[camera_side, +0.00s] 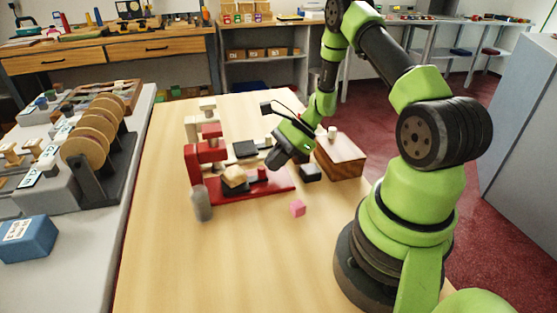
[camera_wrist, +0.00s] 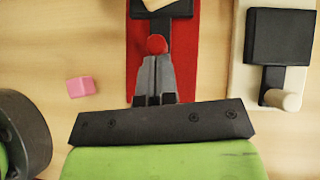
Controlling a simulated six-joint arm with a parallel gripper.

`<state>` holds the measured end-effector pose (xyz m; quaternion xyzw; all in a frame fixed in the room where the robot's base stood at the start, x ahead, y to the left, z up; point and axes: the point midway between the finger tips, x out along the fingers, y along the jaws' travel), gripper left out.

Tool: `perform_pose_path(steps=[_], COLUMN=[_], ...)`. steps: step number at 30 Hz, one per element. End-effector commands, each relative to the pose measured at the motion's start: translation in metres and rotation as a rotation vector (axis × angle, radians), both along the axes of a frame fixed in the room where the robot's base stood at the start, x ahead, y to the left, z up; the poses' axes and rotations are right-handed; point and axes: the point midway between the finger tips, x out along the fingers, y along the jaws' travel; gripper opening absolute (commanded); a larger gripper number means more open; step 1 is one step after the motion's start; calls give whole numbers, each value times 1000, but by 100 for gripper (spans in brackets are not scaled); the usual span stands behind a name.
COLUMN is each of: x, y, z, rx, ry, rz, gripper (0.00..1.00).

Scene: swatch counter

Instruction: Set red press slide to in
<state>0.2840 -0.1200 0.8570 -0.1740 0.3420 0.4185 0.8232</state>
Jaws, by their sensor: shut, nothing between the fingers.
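The red press (camera_side: 207,152) stands on the table in the side view, its red base (camera_wrist: 187,55) running down the wrist view. Its black slide (camera_wrist: 180,8) carries a pale wooden block (camera_side: 235,175) and sits mostly out in front of the press column. The slide's red knob (camera_wrist: 157,43) is at the outer end of its dark bar. My gripper (camera_wrist: 155,60) is shut and empty, low over the base. Its fingertips are right at the knob's outer side; I cannot tell whether they touch. The slide's far end is cut off in the wrist view.
A cream press (camera_wrist: 240,75) with a black slide plate stands beside the red one. The table's front is clear.

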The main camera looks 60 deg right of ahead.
Motion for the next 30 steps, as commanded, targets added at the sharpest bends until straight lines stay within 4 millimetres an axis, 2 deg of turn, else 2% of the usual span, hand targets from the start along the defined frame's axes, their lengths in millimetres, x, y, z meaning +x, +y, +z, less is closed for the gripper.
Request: perform_pose_path(steps=[6, 18, 23, 28, 30], x=[24, 28, 20, -3, -9], y=[25, 28, 16, -15, -25], z=[0, 0, 0, 1, 17], rx=[0, 6, 4, -6, -10], ry=[-1, -2, -1, 0, -3], rz=[5, -3, -7, -9, -7], gripper=[0, 0, 0, 0, 0])
